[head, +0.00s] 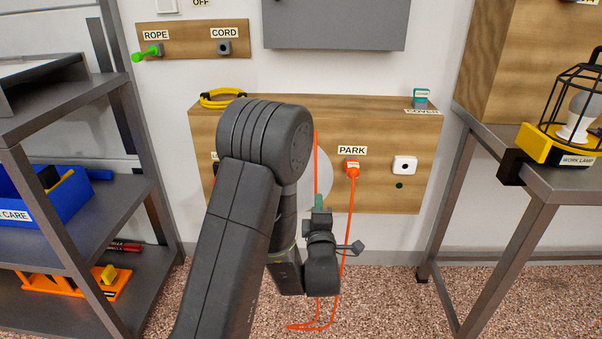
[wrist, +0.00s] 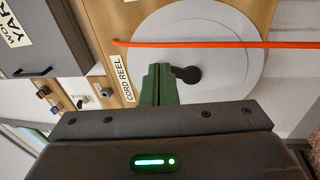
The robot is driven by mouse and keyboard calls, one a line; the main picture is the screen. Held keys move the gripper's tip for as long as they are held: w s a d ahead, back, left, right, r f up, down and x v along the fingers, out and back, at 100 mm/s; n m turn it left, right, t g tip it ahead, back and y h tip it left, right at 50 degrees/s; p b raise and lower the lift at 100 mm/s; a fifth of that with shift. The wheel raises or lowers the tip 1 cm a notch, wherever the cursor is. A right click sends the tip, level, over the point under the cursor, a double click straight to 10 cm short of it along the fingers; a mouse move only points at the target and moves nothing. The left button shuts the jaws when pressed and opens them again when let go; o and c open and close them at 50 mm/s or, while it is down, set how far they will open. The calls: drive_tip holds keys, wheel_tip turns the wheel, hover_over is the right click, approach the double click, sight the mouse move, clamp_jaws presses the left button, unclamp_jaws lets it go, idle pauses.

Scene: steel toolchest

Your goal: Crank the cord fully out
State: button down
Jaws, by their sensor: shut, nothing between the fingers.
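The cord reel (head: 327,177) is a round pale grey disc on the wooden wall board, mostly hidden by my arm in the head view. It fills much of the wrist view (wrist: 225,85), with a short black crank (wrist: 188,75) near its middle. The orange cord (head: 316,155) hangs across the reel, loops on the floor and rises to a plug (head: 352,168) under the PARK label. The cord also crosses the wrist view (wrist: 210,44). My gripper (wrist: 160,84) has green fingers, shut and empty, beside the crank. I cannot tell whether they touch it.
The wooden board (head: 410,140) also carries a white socket (head: 405,165) and a yellow coil (head: 222,98). A grey shelf (head: 85,240) stands left, and a metal table (head: 550,185) with a caged work lamp (head: 575,130) stands right. Speckled floor is open between them.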

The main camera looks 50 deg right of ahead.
drive_tip(key=w+d+r+n+y+p, duration=0.1)
drive_tip(key=w+n, duration=0.4)
drive_tip(key=n, duration=1.1)
drive_tip(key=w+d+r+n+y+p, duration=0.1)
drive_tip(key=w+d+n+p, duration=0.2)
drive_tip(key=n, duration=1.3)
drive_tip(key=shift+w+r+n+t+y, duration=0.2)
drive_tip(key=shift+w+n+t+y, duration=0.15)
drive_tip(key=shift+w, duration=0.8)
